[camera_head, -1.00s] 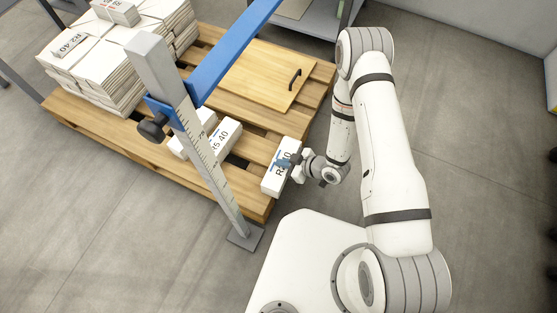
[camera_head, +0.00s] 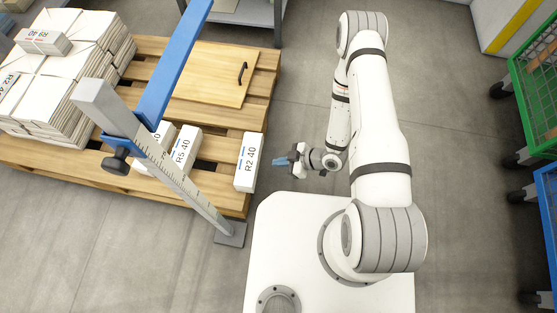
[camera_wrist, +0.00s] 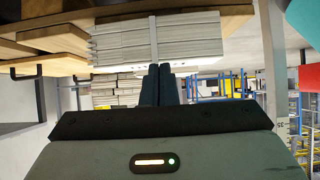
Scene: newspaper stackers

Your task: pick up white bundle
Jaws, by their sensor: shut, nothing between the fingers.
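A white bundle marked R2 40 (camera_head: 249,162) lies on the near right corner of the wooden pallet (camera_head: 60,160). A second white bundle marked R5 40 (camera_head: 184,152) lies to its left, and a third (camera_head: 157,138) is partly hidden behind the ruler post. My gripper (camera_head: 281,161) is just right of the R2 40 bundle, apart from it, and holds nothing. In the wrist view my closed fingers (camera_wrist: 159,85) point at a strapped stack of white paper (camera_wrist: 155,38), which appears at the top.
A blue bar (camera_head: 175,65) on a grey ruler post (camera_head: 165,165) stands over the pallet. A wooden board with a black handle (camera_head: 215,75) lies on it. Stacked bundles (camera_head: 65,75) are at left. Green (camera_head: 540,90) and blue (camera_head: 547,200) crates stand at right.

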